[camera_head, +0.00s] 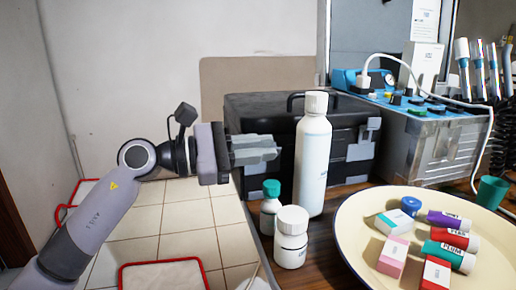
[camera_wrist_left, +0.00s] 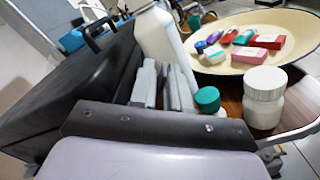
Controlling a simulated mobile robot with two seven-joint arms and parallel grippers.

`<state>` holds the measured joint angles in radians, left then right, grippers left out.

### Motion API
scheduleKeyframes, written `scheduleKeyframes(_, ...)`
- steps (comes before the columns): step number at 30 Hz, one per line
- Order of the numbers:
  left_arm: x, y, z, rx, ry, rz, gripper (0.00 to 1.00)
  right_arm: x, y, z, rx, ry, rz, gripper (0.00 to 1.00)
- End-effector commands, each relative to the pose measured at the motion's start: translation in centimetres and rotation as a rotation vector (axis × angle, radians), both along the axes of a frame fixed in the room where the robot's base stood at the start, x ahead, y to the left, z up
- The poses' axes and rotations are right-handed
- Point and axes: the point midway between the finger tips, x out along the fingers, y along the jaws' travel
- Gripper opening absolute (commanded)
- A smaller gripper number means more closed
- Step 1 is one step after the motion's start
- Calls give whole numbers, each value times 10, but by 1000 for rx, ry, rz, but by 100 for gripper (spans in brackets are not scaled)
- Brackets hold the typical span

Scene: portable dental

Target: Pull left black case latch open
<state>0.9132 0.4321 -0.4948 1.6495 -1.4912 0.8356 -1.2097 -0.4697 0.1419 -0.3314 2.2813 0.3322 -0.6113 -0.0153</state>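The black case (camera_head: 262,108) stands on the wooden table behind the tall white bottle (camera_head: 313,150). It fills the left of the left wrist view (camera_wrist_left: 70,95). A grey latch (camera_head: 374,124) shows on the right of the case front. The left latch cannot be made out; my gripper and the bottle cover part of that front. My left gripper (camera_head: 276,147) is in front of the case's left part, fingers pointing right toward the bottle. In the left wrist view its two fingers (camera_wrist_left: 163,88) have a narrow gap, with nothing visible held. My right gripper is not in view.
A teal-capped bottle (camera_head: 271,208) and a white jar (camera_head: 291,238) stand below the fingers. A cream tray (camera_head: 350,225) with small boxes and tubes is at right. A blue-topped dental unit (camera_head: 440,145) stands right of the case. Tiled floor lies left.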

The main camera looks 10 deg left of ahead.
Motion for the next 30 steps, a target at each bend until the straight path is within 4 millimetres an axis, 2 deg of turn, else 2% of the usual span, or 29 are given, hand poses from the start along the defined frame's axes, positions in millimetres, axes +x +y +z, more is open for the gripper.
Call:
scheduleKeyframes(5, -4, 12, 0, 1, 0, 4, 16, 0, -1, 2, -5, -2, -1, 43)
scheduleKeyframes(16, -25, 60, 0, 1, 0, 2, 16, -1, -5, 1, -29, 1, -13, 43)
scheduleKeyframes(20, -27, 66, 0, 1, 0, 1, 16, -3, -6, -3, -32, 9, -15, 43)
scheduleKeyframes(30, -28, 66, 0, 0, 0, 0, 16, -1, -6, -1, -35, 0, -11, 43)
